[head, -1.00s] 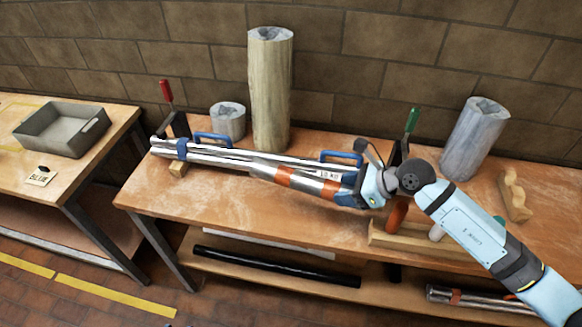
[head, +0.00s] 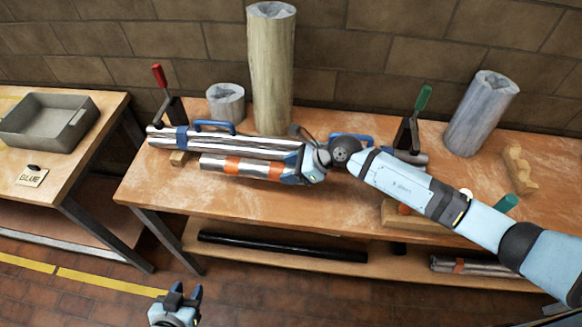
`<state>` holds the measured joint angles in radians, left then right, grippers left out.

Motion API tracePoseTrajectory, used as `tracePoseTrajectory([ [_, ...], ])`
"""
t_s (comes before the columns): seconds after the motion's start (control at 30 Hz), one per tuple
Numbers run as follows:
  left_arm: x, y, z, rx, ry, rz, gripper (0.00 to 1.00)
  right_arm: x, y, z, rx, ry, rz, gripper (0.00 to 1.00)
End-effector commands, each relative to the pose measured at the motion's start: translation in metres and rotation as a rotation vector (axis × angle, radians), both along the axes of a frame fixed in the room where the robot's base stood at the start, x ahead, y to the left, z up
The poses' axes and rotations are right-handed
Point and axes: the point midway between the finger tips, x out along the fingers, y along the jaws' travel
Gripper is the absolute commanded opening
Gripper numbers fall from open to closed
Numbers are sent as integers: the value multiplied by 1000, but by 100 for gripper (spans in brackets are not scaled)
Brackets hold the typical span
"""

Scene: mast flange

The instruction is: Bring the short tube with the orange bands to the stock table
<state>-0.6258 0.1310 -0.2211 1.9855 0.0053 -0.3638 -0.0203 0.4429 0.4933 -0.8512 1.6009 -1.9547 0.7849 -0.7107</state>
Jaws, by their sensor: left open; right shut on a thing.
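The short silver tube with orange bands (head: 253,168) is held roughly level in front of a longer silver tube (head: 250,145). My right gripper (head: 296,166) is shut on the short tube's right end; the arm comes in from the right. The tube's left end is free. Whether it touches the bench below cannot be told. My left gripper (head: 180,298) is open and empty, low at the bottom edge, over the floor. No table in view has a label reading stock.
The long tube lies on the wooden bench (head: 160,195), with red-handled (head: 159,77) and green-handled (head: 423,98) clamps nearby. Cylinders stand behind. The left table (head: 75,160) holds a grey tray (head: 45,122) and a GLUE card (head: 32,176). A floor gap separates both tables.

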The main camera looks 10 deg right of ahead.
Motion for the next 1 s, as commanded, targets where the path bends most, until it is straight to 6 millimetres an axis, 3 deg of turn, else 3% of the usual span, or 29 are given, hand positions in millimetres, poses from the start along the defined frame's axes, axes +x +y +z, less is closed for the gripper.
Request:
tracePoseTrajectory([
  [0.47,3,-2,-14,-3,-2,-3,43,-1,-2,-3,3,-17,37,4],
  [1.0,4,-8,-44,-11,-4,-18,43,-1,-2,-47,5,-16,35,4],
])
